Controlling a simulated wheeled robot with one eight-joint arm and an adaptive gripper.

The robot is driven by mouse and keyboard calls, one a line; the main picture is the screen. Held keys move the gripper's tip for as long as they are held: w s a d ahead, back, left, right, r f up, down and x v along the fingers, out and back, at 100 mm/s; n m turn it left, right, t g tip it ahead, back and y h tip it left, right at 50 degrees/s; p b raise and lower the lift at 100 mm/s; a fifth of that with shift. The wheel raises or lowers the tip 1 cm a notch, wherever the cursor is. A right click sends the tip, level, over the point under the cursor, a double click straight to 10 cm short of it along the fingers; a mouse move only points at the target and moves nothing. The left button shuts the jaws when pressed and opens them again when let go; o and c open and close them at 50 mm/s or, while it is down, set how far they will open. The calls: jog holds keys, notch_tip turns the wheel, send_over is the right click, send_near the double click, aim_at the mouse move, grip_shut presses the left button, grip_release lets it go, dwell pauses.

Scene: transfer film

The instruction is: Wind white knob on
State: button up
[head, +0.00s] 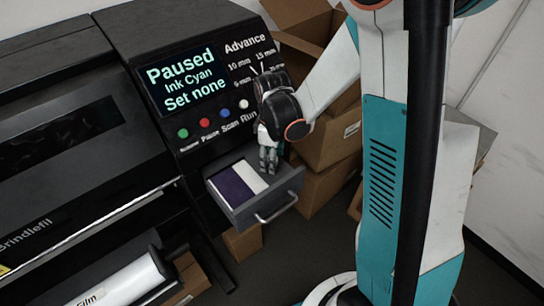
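The black control panel (165,60) has a dial scale marked "Advance" with millimetre labels at its upper right. The middle of that scale is mostly hidden behind my wrist, so I cannot make out a white knob there. A small white round control (244,104) shows above the label "Run", just left of my wrist. My gripper (268,164) points down in front of the panel's right side, over or near the open drawer. Its fingers look close together, and nothing is seen held in them. I cannot tell whether they touch the drawer.
The screen (187,77) reads "Paused, Ink Cyan, Set none". Green (182,133), red (204,123) and blue (225,113) buttons sit below it. The open drawer (262,205) holds purple and white pieces. Cardboard boxes (325,145) crowd the right. A film roll (125,280) lies lower left.

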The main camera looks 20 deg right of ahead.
jog(key=shift+c, duration=0.4)
jog(key=c, duration=1)
jog(key=m+b, duration=0.2)
jog(key=m, duration=0.1)
jog(key=shift+f+m, duration=0.1)
jog(key=shift+m, duration=0.3)
jog(key=m+b, duration=0.1)
jog(key=m, duration=0.3)
jog(key=shift+m+b, duration=0.3)
jog(key=shift+b, duration=0.05)
jog(key=m+b, duration=0.1)
jog(key=m, duration=0.3)
jog(key=shift+a, duration=0.1)
jog(key=shift+m+b, duration=0.55)
jog(key=shift+m, duration=1.65)
